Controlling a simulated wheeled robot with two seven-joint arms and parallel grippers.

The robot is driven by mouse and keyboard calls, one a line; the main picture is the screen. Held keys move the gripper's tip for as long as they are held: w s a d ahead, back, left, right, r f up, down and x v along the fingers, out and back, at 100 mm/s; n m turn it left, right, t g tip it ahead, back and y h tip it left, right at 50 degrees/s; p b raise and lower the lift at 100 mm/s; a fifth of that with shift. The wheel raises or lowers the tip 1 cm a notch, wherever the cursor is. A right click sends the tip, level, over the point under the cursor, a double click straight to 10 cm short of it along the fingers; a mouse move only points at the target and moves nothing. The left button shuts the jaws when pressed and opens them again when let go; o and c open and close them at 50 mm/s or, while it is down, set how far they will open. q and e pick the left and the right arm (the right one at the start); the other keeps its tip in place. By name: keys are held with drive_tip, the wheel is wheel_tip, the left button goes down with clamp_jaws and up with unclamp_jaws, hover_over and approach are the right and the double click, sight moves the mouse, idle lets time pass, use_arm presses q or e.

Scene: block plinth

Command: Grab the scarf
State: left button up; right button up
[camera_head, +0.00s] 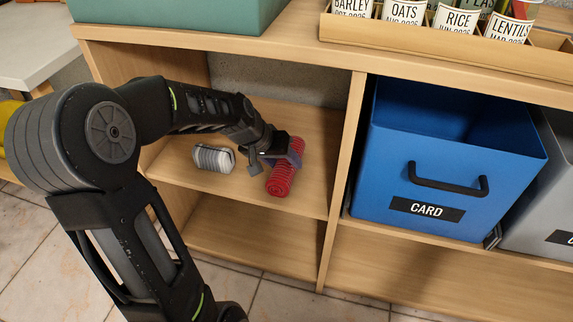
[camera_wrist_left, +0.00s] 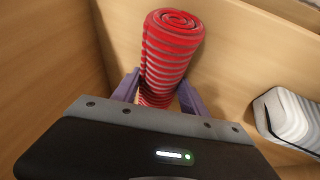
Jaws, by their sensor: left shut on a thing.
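The scarf appears as a red rolled cloth with pale stripes (camera_head: 281,181) on the middle shelf of the left bay. It also shows in the left wrist view (camera_wrist_left: 168,50), its spiral end toward the top. My left gripper (camera_head: 280,158) reaches into the bay, its purple fingers on either side of the roll. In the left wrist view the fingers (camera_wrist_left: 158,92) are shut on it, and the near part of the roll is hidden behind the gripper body. The roll appears at or just above the shelf; I cannot tell if it touches. My right gripper is not in view.
A grey-and-white striped item (camera_head: 213,158) lies left of the roll on the same shelf (camera_head: 180,172). An upright divider (camera_head: 342,150) stands close on the right. Beyond it is a blue bin marked CARD (camera_head: 450,190). The lower shelf (camera_head: 250,238) is empty.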

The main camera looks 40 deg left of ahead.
sight(281, 161)
use_arm(q)
drive_tip(key=shift+c, duration=1.3)
drive_tip(key=shift+c, duration=0.2)
drive_tip(key=shift+r+p, duration=0.55)
drive_tip(key=shift+r, duration=0.2)
drive_tip(key=shift+w+p+v, duration=0.25)
drive_tip(key=shift+p+v, duration=0.45)
drive_tip(key=shift+v, duration=0.5)
drive_tip(key=s+a+p, duration=0.1)
drive_tip(key=s+a, duration=0.3)
drive_tip(key=s, duration=1.2)
drive_tip(key=shift+s+p, duration=0.4)
